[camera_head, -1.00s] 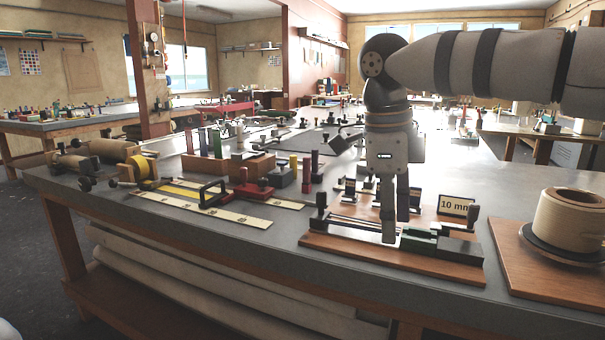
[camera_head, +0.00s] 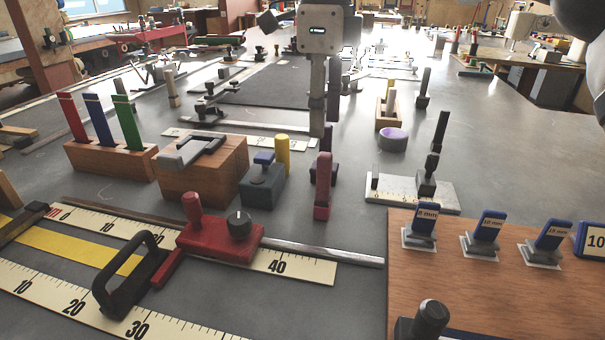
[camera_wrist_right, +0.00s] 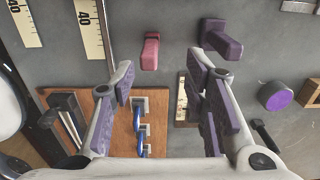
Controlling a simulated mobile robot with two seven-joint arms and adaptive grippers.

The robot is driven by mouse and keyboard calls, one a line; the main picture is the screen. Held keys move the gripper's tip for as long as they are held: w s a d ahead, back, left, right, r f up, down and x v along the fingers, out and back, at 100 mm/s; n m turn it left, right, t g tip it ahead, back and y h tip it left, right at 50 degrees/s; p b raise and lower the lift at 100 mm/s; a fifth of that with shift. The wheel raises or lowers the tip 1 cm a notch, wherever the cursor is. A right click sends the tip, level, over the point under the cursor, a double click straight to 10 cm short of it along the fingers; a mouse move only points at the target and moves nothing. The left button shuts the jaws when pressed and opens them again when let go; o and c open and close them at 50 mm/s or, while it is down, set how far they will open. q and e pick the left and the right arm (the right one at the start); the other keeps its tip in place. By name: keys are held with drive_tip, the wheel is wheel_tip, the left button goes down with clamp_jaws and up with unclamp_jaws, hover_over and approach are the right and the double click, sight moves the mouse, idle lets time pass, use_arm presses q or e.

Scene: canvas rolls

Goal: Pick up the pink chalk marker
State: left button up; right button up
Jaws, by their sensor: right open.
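The pink chalk marker (camera_head: 322,190) stands on the grey table near the middle of the head view. In the right wrist view the pink marker (camera_wrist_right: 150,52) shows just beyond the fingertips, nearer the left finger. A similar dark purple marker (camera_wrist_right: 221,40) is to its right; in the head view it is right behind the pink one and partly hidden. My right gripper (camera_head: 325,122) points down behind the pink marker in the head view. Its purple-padded fingers (camera_wrist_right: 163,72) are apart with nothing between them. My left gripper is in neither view.
A grey block with yellow and blue tools (camera_head: 262,188) stands left of the pink marker. A red tool (camera_head: 220,238) lies on a ruler in front. A pale measuring plate (camera_head: 400,192) and a wooden board (camera_head: 410,290) are to the right. Bare table lies between.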

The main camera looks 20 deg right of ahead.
sight(324, 182)
drive_tip(key=f, duration=0.3)
drive_tip(key=s+f, duration=0.1)
drive_tip(key=f, duration=0.3)
drive_tip(key=s+f, duration=0.1)
drive_tip(key=f, duration=0.2)
drive_tip(key=shift+f, duration=0.65)
drive_tip(key=shift+w, duration=0.1)
clamp_jaws()
